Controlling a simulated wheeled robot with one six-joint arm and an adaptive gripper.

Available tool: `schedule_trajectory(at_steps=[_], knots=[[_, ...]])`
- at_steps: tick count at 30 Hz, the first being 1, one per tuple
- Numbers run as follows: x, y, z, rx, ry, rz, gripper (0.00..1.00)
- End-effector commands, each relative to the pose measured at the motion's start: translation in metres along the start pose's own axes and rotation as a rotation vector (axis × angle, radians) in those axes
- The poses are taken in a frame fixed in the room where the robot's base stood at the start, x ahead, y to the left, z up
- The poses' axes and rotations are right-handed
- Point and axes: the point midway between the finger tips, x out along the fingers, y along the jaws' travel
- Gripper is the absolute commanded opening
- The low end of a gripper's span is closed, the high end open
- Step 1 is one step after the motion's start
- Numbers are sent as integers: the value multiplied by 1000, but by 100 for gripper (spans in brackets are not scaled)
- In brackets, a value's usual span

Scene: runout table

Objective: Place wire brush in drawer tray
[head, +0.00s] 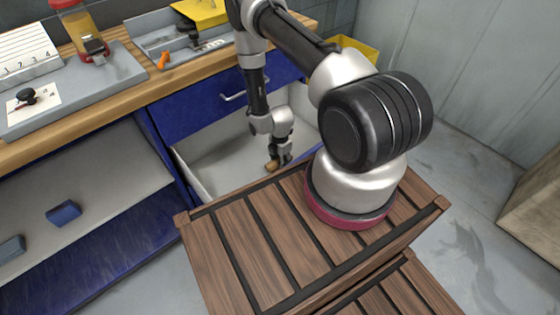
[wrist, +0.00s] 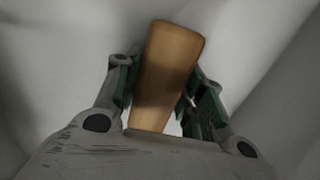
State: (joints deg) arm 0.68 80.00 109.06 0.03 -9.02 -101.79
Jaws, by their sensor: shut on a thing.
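The wire brush shows as a tan wooden piece (wrist: 169,65) between the fingers of my gripper (wrist: 165,95) in the wrist view. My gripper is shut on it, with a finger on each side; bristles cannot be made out. In the head view my gripper (head: 279,161) reaches down inside the open white drawer tray (head: 215,160), and a small brown bit of the brush (head: 271,165) shows at its tip. I cannot tell whether the brush touches the tray floor.
The wooden bench top (head: 130,105) with a grey tray (head: 160,40) lies above the drawer. A blue drawer front (head: 205,108) with a handle is above the tray. Blue blocks (head: 63,213) lie on a shelf at left. The tray around my gripper looks empty.

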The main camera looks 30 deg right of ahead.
Motion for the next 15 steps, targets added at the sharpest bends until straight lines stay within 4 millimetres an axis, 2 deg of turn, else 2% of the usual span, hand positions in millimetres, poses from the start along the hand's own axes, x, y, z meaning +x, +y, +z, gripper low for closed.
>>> schedule_trajectory(at_steps=[8, 9, 12, 15], knots=[[1, 0, 0, 0, 0, 1, 17], [2, 1, 0, 0, 0, 1, 41], [2, 1, 0, 0, 0, 1, 59], [2, 1, 0, 0, 0, 1, 61]])
